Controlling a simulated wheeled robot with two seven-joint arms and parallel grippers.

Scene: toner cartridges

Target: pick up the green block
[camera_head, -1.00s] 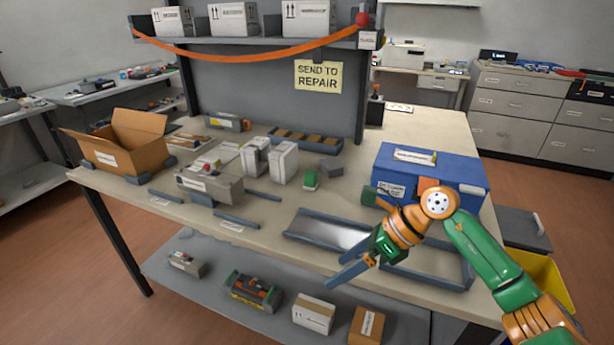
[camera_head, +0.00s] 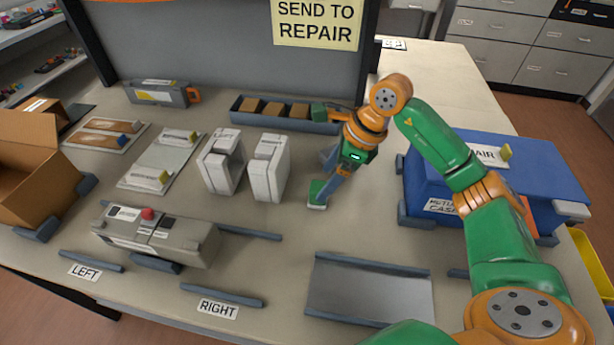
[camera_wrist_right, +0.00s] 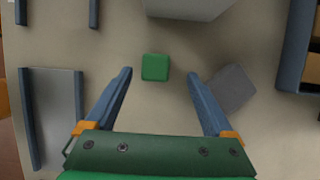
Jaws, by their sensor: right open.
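The green block (camera_head: 316,192) stands on the workbench (camera_head: 270,290), right of two white cartridges (camera_head: 267,167). My right gripper (camera_head: 323,178) is at the block in the head view, pointing down, and one finger partly overlaps it. In the right wrist view the green block (camera_wrist_right: 155,67) lies between the two spread fingertips, slightly beyond their line and nearer the left finger. The right gripper (camera_wrist_right: 160,74) is open and empty, with bare bench showing between each finger and the block. My left gripper is not in view.
A grey block (camera_wrist_right: 230,88) sits by the right finger in the wrist view. A slotted tray (camera_head: 290,124) lies behind the gripper. A blue case (camera_head: 545,180) stands right, a metal tray (camera_head: 365,290) in front, a grey printer unit (camera_head: 155,235) front left.

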